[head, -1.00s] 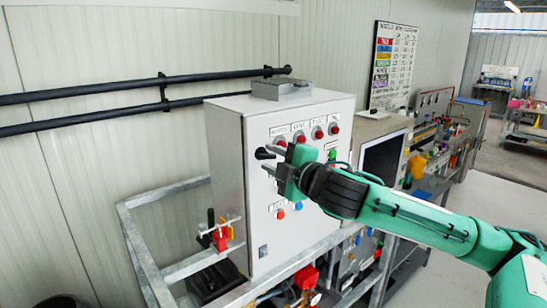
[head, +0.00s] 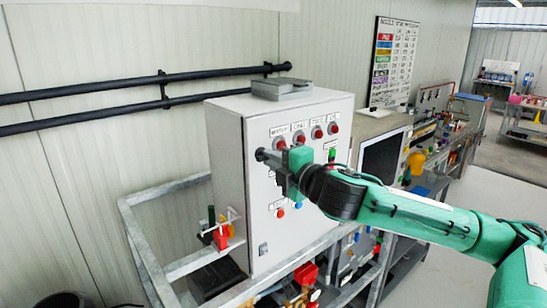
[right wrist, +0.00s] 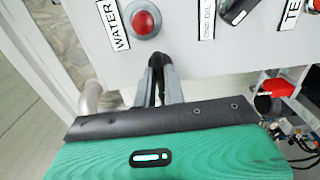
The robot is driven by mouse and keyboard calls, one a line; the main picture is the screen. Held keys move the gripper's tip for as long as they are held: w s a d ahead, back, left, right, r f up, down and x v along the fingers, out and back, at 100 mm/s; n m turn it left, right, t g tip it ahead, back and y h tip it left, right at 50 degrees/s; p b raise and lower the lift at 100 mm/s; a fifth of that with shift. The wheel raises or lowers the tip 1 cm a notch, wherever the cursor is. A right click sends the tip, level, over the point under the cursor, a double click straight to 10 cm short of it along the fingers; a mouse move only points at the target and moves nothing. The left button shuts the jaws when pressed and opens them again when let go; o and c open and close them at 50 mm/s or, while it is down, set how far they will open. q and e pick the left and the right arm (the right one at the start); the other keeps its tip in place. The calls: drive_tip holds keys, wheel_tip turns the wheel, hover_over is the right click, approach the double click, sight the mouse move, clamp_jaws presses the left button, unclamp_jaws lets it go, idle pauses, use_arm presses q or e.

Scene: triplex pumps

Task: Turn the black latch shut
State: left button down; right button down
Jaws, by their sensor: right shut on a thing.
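The black latch (right wrist: 158,62) is on the front face of the grey control cabinet (head: 290,115), near its left edge. In the right wrist view it lies just below the red button labelled WATER. My right gripper (right wrist: 157,88) is shut on the latch, with one finger on each side of it. My left gripper is not in view.
Red buttons (head: 317,132) line the cabinet front close to the gripper. A grey metal frame (head: 175,270) surrounds the cabinet base. Red and green valve handles (head: 219,232) stand left of it. A workbench (head: 432,182) extends to the right.

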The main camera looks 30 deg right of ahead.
drive_tip(key=c, duration=1.5)
unclamp_jaws()
drive_tip(key=shift+s+f, duration=0.1)
drive_tip(key=shift+s+d+b, duration=0.15)
drive_tip(key=shift+s+b, duration=2.1)
drive_tip(key=shift+b, duration=0.25)
drive_tip(key=shift+s+d+b, duration=0.2)
drive_tip(key=shift+s+b, duration=2.1)
drive_tip(key=shift+b, duration=0.15)
drive_tip(key=shift+s+d+b, duration=0.15)
drive_tip(key=shift+s+b, duration=2.1)
drive_tip(key=shift+b, duration=0.25)
